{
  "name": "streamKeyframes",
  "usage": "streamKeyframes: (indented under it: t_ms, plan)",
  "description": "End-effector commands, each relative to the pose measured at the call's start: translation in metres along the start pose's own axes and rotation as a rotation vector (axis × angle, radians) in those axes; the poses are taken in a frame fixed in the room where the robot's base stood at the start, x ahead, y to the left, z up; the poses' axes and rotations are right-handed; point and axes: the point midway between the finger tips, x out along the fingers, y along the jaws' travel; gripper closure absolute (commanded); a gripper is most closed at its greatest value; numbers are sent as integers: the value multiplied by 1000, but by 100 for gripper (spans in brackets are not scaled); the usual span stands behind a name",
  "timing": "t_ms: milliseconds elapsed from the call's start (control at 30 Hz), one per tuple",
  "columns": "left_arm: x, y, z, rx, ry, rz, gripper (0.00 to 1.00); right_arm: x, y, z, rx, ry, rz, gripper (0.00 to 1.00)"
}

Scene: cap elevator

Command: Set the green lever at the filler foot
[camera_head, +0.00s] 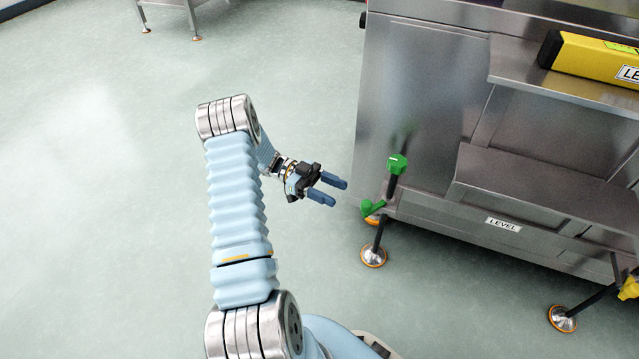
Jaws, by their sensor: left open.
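The green lever (372,207) is a small handle low at the near left corner of the steel filler, just above a foot (373,255) with a round orange-edged base. A green knob (397,163) stands on a dark post right above it. My left gripper (329,190) is open and empty, its two blue fingers pointing right toward the lever with a clear gap between. The fingers appear level with or slightly above the lever. My right gripper is not in view.
The steel filler body (425,90) fills the right side, with a shelf carrying a yellow level (590,60). A LEVEL label (503,225) is on its lower rail. Another foot (562,318) and a yellow part (629,288) are at lower right. Open floor (90,200) lies left.

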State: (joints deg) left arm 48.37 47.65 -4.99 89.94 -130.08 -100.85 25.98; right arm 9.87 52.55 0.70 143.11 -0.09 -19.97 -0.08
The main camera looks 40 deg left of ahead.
Motion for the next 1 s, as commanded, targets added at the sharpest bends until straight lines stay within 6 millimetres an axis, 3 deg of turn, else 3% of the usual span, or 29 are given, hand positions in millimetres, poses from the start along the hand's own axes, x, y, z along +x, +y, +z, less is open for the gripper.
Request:
streamKeyframes:
  t_ms: [100, 300, 1000]
  plan:
    - [-22, 0, 1, 1, -2, -1, 45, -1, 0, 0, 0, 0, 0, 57]
    - [-40, 0, 0, 0, 0, 1, 45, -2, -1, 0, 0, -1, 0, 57]
    - [-41, 0, 0, 0, 0, 0, 45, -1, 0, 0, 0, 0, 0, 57]
